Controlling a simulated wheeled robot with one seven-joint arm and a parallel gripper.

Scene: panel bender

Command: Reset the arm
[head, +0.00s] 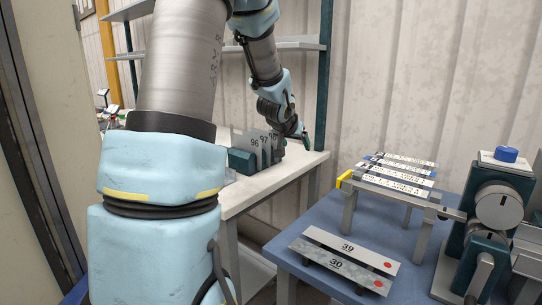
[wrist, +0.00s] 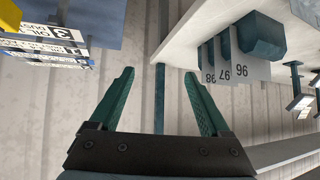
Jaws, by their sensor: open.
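My gripper (wrist: 159,71) is open in the wrist view, its two teal fingers apart with nothing between them. In the head view my gripper (head: 303,137) is small, at the end of my raised, bent arm, close to the right edge of the white table. Grey numbered plates (head: 255,142) stand upright in a teal holder (head: 241,161) on that table. In the wrist view the plates (wrist: 243,71) read 96, 97 and 98 and lie to the right of the fingers, apart from them. My arm hides part of the white table.
A blue table (head: 325,217) at right carries plates 39 and 30 (head: 343,258), a rack of labelled strips (head: 398,172) and a bender with a blue knob (head: 506,154). A teal shelf post (head: 322,75) stands behind the gripper. A gap separates the blue and white (head: 238,199) tables.

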